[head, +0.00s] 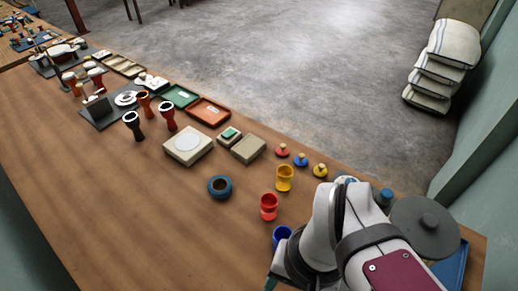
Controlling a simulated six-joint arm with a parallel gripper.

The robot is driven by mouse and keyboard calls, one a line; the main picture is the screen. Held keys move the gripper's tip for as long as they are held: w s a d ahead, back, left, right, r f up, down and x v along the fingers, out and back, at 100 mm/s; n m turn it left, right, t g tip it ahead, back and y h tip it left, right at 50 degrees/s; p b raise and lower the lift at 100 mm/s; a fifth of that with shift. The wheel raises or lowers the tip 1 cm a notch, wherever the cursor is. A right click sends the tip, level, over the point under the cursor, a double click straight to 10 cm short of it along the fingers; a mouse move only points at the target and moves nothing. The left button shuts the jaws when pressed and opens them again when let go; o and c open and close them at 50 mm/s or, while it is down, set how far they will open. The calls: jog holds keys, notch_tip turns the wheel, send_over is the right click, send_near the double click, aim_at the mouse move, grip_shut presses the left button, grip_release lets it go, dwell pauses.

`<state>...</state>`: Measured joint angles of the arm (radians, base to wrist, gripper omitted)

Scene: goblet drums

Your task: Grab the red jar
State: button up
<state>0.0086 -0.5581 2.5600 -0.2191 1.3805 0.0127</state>
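A red goblet-shaped jar (268,207) stands upright on the wooden table (130,200), right of the frame's centre. A yellow jar (284,178) stands just behind it, and a blue jar (281,236) stands in front of it, partly hidden by my arm. My white and grey arm fills the lower right, with its wrist low in the frame, in front of and to the right of the red jar. My gripper's fingers do not show, so what they hold is hidden. The red jar stands free, with nothing visibly touching it.
A dark blue ring (220,187) lies left of the red jar. Red, blue and yellow knobbed lids (301,160) lie behind. A scale-like box (188,146), goblet drums (133,126) and trays (208,111) stand farther left. A grey round lid (425,228) is at right. The table's front left is clear.

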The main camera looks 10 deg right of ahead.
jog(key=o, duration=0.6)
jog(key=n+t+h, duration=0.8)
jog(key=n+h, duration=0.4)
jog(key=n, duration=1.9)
send_near(263, 208)
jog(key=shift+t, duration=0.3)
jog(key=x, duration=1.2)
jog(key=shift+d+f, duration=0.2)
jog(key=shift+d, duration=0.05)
